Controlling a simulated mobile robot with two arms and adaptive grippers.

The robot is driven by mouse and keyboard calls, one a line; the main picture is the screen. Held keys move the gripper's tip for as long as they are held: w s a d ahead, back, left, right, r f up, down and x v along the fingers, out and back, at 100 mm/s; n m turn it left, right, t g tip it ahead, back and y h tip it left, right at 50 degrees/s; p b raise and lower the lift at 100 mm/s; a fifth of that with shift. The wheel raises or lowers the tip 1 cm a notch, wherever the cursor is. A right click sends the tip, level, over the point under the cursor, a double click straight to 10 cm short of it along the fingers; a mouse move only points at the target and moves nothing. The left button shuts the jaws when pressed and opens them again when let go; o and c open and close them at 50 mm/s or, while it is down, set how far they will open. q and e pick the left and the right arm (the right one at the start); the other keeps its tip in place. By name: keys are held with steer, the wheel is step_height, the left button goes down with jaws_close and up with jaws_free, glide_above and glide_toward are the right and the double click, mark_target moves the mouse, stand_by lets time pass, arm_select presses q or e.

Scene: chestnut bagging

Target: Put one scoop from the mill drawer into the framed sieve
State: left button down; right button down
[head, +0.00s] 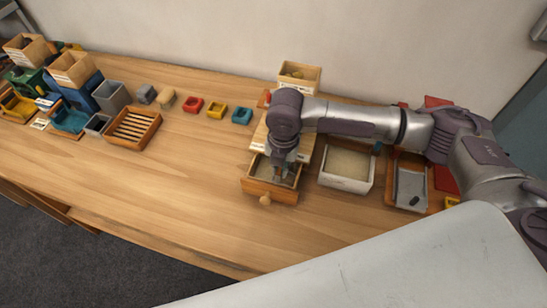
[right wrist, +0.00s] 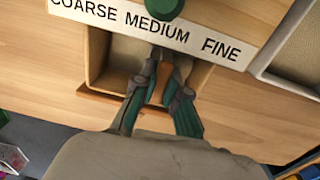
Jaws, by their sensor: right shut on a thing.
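The mill (head: 258,137) stands near the middle of the table, with its wooden drawer (head: 268,192) pulled out at the front. My right gripper (head: 281,174) points down into the drawer. In the right wrist view, my right gripper (right wrist: 160,78) is shut on a brown handle (right wrist: 160,87), seemingly of a scoop. The scoop's bowl is mostly hidden, and I cannot tell its load. The drawer (right wrist: 97,58) lies below the label strip reading COARSE, MEDIUM, FINE. A wood-framed grey tray (head: 411,184), possibly the framed sieve, lies to the right. My left gripper is not in view.
A white bin (head: 347,184) of pale grain stands right of the mill. A slatted wooden box (head: 131,128), small coloured trays (head: 217,111) and several bins stand to the left. The table between them and the drawer is clear. My right arm spans above the right side.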

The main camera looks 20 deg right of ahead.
steer(key=shift+w+a+r+g+h+p, duration=0.2)
steer(key=shift+a+r+g+h+p, duration=0.3)
steer(key=shift+p, duration=0.6)
steer(key=shift+w+d+r+p, duration=0.1)
steer(key=shift+w+r+p, duration=0.1)
steer(key=shift+r+p, duration=0.45)
step_height(320, 180, up, 6)
steer(key=p, duration=0.6)
steer(key=shift+a+r, duration=0.15)
steer(key=shift+a, duration=0.05)
steer(key=shift+w, duration=0.15)
